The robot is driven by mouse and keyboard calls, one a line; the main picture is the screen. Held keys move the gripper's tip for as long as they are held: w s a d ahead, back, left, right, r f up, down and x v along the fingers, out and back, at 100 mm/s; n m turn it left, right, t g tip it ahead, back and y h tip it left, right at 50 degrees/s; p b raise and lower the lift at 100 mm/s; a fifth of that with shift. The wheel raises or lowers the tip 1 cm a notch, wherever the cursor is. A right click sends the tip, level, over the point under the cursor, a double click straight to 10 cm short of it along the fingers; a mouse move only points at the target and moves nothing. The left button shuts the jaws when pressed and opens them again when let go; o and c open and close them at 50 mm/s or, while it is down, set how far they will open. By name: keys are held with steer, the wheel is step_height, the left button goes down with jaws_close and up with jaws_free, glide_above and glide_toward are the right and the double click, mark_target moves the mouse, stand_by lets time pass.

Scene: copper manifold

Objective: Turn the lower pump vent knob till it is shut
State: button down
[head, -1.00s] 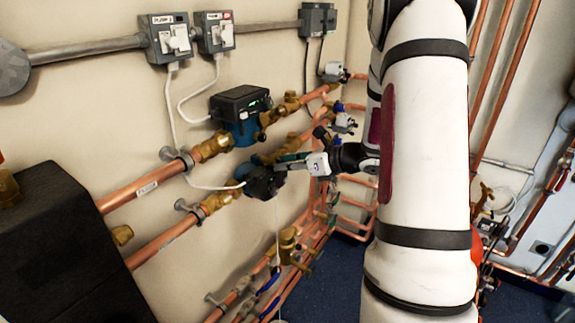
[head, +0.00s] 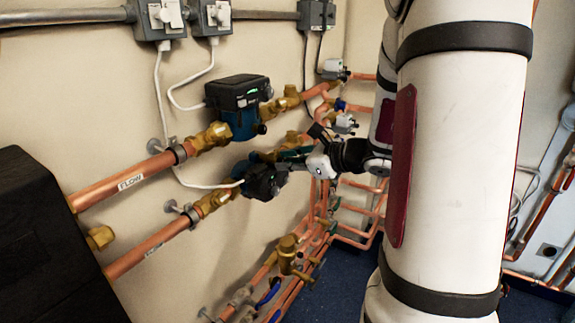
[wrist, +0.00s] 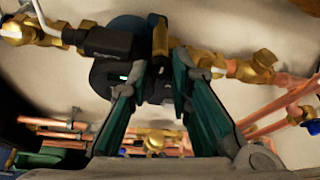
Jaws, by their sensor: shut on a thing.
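The lower pump (head: 262,182) is a dark unit on the lower copper pipe, below the upper pump. In the wrist view its black and blue body (wrist: 125,45) lies just beyond my fingers. My gripper (head: 288,165) reaches it from the right in the head view. In the wrist view the two green-sided fingers of my gripper (wrist: 155,82) come to the front of the pump and are shut on its vent knob. The knob is small, dark and mostly hidden between the fingertips, so I cannot read how far it is turned.
The upper pump (head: 238,103) sits close above on the flow pipe (head: 122,183). Brass valves (head: 287,250) and more copper pipes are below. A black box (head: 45,240) fills the lower left. Blue floor (head: 335,285) shows bare below my arm.

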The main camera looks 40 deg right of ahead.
steer(key=shift+r, duration=0.1)
steer(key=c, duration=1.4)
jaws_free()
steer(key=shift+c, duration=0.2)
steer(key=v, duration=1.2)
